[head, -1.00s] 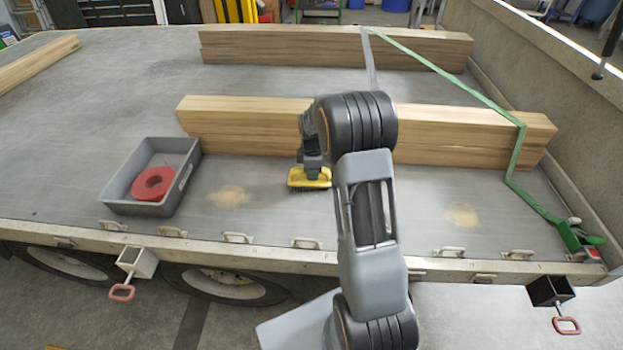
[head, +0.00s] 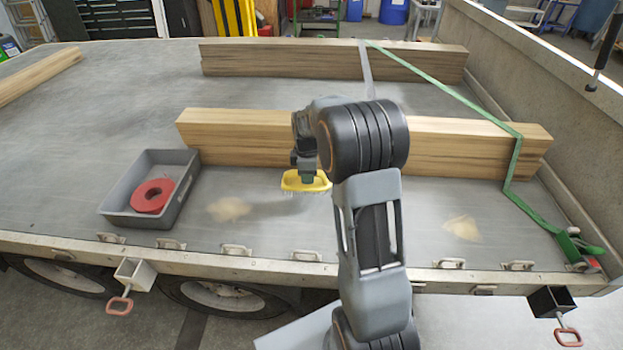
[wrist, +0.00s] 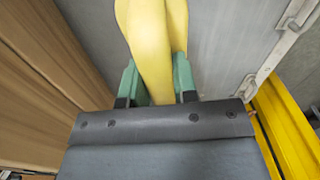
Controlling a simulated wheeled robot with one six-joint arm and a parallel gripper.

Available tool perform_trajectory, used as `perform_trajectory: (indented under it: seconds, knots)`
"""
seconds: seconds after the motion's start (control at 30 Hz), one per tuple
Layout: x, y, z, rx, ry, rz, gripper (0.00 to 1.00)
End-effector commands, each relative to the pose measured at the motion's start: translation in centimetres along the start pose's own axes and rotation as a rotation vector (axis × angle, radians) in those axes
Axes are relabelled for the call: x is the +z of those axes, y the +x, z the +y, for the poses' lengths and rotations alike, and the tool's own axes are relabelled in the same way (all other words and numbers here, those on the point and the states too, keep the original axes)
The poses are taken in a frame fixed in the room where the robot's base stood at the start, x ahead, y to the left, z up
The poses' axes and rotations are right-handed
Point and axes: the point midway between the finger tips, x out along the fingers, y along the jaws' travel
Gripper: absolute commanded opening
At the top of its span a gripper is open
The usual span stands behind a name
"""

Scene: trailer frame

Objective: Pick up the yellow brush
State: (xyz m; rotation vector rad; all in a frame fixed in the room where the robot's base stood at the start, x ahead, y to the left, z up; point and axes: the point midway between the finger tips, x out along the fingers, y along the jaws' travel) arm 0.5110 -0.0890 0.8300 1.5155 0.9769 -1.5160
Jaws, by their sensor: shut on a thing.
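The yellow brush (head: 293,181) is in my gripper (head: 307,176), above the grey trailer bed (head: 260,240) and in front of the near timber beam. Its bristles point down, and they appear to hang a little clear of the bed. In the wrist view, the brush's yellow handle (wrist: 150,45) runs between the green fingers of my gripper (wrist: 156,85), which are shut on it. Part of the brush is hidden behind my gripper in the head view.
The near timber beam (head: 235,135) lies behind the brush. A grey bin (head: 187,192) with a red roll (head: 152,196) stands at left. Sawdust piles (head: 228,209) lie on the bed. A green strap (head: 514,172) crosses the beams at right. The bed between bin and brush is mostly clear.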

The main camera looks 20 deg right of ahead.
Motion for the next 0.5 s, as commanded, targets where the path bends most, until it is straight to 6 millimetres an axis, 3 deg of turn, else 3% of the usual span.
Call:
perform_trajectory:
  seconds: [0.17,0.5]
  knots:
    - [-1.8,-4.0,-2.6,0.006,-0.004,0.002,0.01]
    - [-5.3,-6.5,-8.0,0.001,-0.004,0.001,0.01]
